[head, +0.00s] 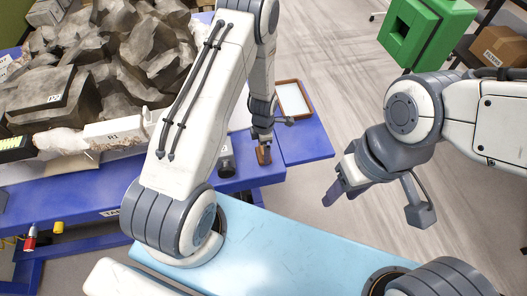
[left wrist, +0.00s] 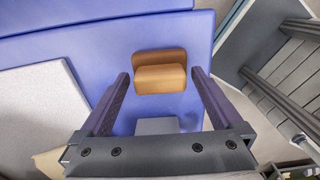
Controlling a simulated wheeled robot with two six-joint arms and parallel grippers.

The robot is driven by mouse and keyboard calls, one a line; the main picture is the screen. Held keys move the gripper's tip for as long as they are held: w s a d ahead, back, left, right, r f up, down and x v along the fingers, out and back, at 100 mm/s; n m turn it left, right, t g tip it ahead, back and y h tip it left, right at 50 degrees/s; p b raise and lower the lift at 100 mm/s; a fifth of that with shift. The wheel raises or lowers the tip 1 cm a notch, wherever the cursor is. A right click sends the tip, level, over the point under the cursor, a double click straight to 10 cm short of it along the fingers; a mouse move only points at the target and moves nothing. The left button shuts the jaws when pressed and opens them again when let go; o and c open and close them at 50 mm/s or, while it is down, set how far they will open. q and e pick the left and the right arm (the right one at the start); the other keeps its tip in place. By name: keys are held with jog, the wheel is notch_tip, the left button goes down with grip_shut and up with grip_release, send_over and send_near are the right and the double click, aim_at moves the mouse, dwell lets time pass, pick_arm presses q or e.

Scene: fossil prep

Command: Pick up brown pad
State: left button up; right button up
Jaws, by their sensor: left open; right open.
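The brown pad (left wrist: 160,78) rests on the blue table, with a thin upright or flat part behind a thicker front block. In the left wrist view it lies between the two fingertips of my left gripper (left wrist: 160,84), which is open, with a gap on both sides. In the head view the pad (head: 263,156) shows just under my left gripper (head: 260,143) near the table's front edge, partly covered by it. My right gripper (head: 342,190) is open and empty over the floor, right of the table.
A grey block (left wrist: 157,126) sits close to the pad in the left wrist view. A wood-framed white tray (head: 292,98) lies behind the pad on the blue table (head: 312,146). Grey rocks (head: 130,60) crowd the left. A green box (head: 425,30) stands at the back right.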

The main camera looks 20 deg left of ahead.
pick_arm(q)
jog(key=shift+f, duration=0.25)
grip_shut()
jog(key=shift+r, duration=0.15)
jog(key=shift+r, duration=0.3)
jog(key=r, duration=0.1)
jog(key=d+r+b, duration=0.1)
jog(key=r, duration=0.1)
jog(key=shift+r, duration=0.3)
jog(key=s+d+r+b, duration=0.2)
jog(key=d+r, duration=0.4)
jog(key=d, duration=0.4)
jog(key=shift+s+d+r, duration=0.2)
jog(key=shift+d+r, duration=0.05)
jog(key=shift+r, duration=0.05)
